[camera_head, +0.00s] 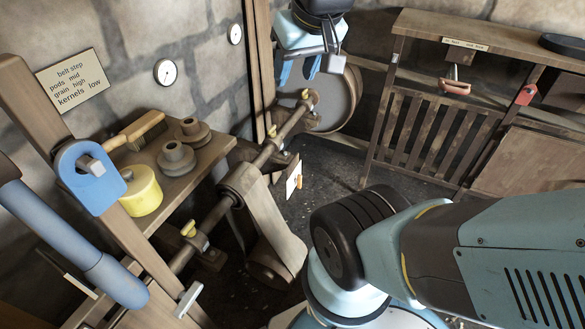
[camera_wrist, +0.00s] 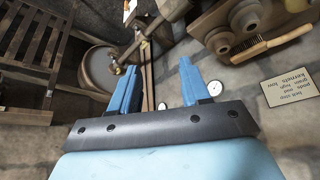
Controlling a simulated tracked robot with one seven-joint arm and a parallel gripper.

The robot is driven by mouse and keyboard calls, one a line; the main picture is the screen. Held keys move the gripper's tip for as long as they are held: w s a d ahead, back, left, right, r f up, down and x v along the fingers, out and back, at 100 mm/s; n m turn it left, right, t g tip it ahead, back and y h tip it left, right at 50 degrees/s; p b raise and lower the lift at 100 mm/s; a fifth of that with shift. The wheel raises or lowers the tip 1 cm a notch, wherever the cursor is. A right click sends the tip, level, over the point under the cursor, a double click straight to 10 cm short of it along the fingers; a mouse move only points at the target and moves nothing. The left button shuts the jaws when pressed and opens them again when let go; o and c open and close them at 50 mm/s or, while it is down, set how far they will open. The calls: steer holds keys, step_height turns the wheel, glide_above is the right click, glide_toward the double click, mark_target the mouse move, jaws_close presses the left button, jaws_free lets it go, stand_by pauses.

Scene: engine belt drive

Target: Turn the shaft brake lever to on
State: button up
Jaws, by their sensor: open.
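My gripper (camera_head: 298,68) is high up in front of the wooden post at the back wall. In the wrist view its two blue fingers (camera_wrist: 156,88) stand apart with nothing between them. The shaft (camera_head: 265,157) runs from lower left to upper right, with yellow knobs at its bearings. Below its far half hangs a small white plate (camera_head: 292,180) with an orange mark. A pale grey lever-like piece (camera_head: 188,299) sits near the shaft's near end. I cannot tell for sure which piece is the brake lever, or its setting. My gripper is apart from these pieces.
A wooden bench (camera_head: 205,160) holds pulleys, a brush and a yellow pot. A belt (camera_head: 272,225) hangs from the shaft. A large round wheel (camera_head: 335,98) stands behind the far end. Dark floor lies between.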

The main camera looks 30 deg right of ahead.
steer(key=w+d+f+m+g+y, duration=0.3)
steer(key=w+d+f+m, duration=0.15)
steer(key=w+f, duration=0.5)
steer(key=w+d+f+m+g+y, duration=0.3)
steer(key=w+d+f, duration=0.25)
steer(key=w, duration=0.75)
steer(key=w+d+f+m+y, duration=0.3)
steer(key=w+d+f, duration=0.2)
steer(key=f, duration=0.5)
steer(key=d+f+m+t+y, duration=0.1)
steer(key=d+f+m+t, duration=0.3)
steer(key=f, duration=0.7)
steer(key=d+f+m+t+y, duration=0.2)
steer(key=d+f+m, duration=0.25)
steer(key=f, duration=0.65)
steer(key=d+f+m+t+y, duration=0.1)
steer(key=d+f+m+t, duration=0.3)
steer(key=f, duration=0.7)
steer(key=m+t+h, duration=0.2)
steer(key=m+t, duration=0.3)
glide_toward(301, 179)
steer(key=x, duration=0.9)
steer(key=shift+w+d+f, duration=0.1)
steer(key=shift+w, duration=0.25)
